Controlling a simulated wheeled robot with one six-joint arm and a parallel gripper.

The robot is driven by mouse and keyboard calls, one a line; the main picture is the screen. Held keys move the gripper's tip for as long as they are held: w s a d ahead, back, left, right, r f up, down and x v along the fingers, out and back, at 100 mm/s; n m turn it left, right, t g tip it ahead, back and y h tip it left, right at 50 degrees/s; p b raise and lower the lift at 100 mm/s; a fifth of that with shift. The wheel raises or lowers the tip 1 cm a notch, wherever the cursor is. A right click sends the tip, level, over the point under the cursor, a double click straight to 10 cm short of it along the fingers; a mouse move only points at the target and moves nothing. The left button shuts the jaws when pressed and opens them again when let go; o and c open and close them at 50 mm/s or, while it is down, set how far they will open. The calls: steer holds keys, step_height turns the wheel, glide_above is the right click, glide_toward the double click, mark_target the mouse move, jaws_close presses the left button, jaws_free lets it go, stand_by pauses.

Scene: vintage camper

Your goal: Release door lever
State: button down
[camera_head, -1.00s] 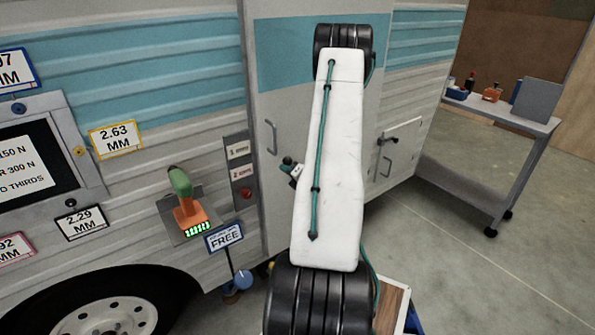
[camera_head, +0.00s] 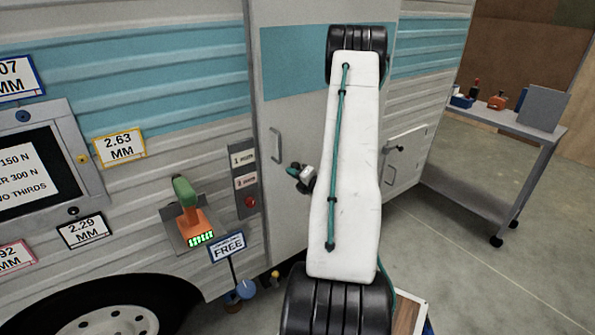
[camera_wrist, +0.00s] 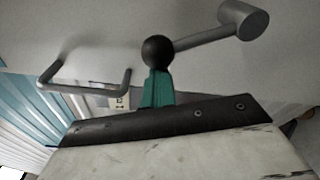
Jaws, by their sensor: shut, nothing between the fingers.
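The door lever (camera_wrist: 200,39) shows in the wrist view as a grey bar with a black ball at its left end and a thick grey cylinder at its right end. My gripper (camera_wrist: 157,76) has teal fingers, closed together and empty. Their tips meet the underside of the ball in the picture; I cannot tell whether they touch it. In the head view my white arm covers most of this area. A small teal and dark shape (camera_head: 293,170) shows left of the arm, and I cannot separate fingers from lever there.
A grey door handle (camera_wrist: 85,88) stands left of the lever; it also shows in the head view (camera_head: 276,146). A panel with a red button (camera_head: 249,201) and an orange-green device (camera_head: 193,214) are farther left. A cart (camera_head: 510,130) stands right; the floor between is clear.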

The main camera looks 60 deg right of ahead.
steer(key=shift+d+r, duration=0.1)
steer(key=w+a+f, duration=0.2)
steer(key=a, duration=0.1)
steer(key=v, duration=1)
steer(key=shift+r, duration=0.25)
steer(key=shift+a, duration=0.2)
